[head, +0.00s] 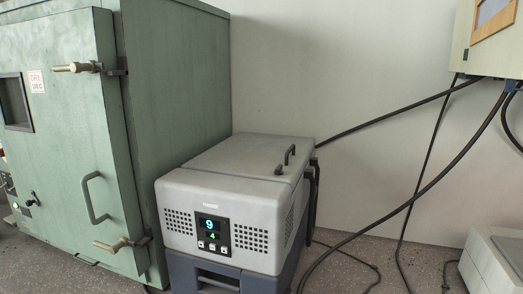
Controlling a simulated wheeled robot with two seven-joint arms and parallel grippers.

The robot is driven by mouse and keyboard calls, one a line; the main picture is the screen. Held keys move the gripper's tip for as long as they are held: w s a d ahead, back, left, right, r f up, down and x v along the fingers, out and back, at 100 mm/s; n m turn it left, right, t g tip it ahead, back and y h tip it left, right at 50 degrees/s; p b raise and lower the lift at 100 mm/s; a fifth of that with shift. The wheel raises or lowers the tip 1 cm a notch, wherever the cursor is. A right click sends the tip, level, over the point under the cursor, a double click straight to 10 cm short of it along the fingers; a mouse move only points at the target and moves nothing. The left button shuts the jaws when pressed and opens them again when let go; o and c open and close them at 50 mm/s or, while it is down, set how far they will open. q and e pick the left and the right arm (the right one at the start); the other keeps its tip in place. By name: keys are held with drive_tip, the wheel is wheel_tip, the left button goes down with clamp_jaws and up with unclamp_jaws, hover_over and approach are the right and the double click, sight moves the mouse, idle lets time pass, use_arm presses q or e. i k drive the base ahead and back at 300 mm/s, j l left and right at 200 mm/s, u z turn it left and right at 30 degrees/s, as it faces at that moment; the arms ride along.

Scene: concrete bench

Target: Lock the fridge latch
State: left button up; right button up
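A grey box-shaped portable fridge (235,195) with a dark blue lower part stands in the middle of the head view. Its lid (235,160) looks closed. A lit display panel (212,232) on its front shows 9 and 4. A black curved handle or latch (286,160) sits on the lid near the right edge. Black parts (312,188) show at the right side. I cannot tell which piece is the latch or whether it is locked. Neither of my grippers is in view.
A large green drying oven (172,90) stands close on the left, with door clamps (75,67) and a handle (92,198). Black cables (412,198) hang at the right from a wall cabinet (490,50). A white box (492,262) sits at lower right. Speckled surface (370,262) is mostly free.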

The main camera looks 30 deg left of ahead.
sight(279, 172)
drive_tip(key=u, duration=2.1)
drive_tip(key=k+l, duration=0.4)
drive_tip(key=l, duration=0.15)
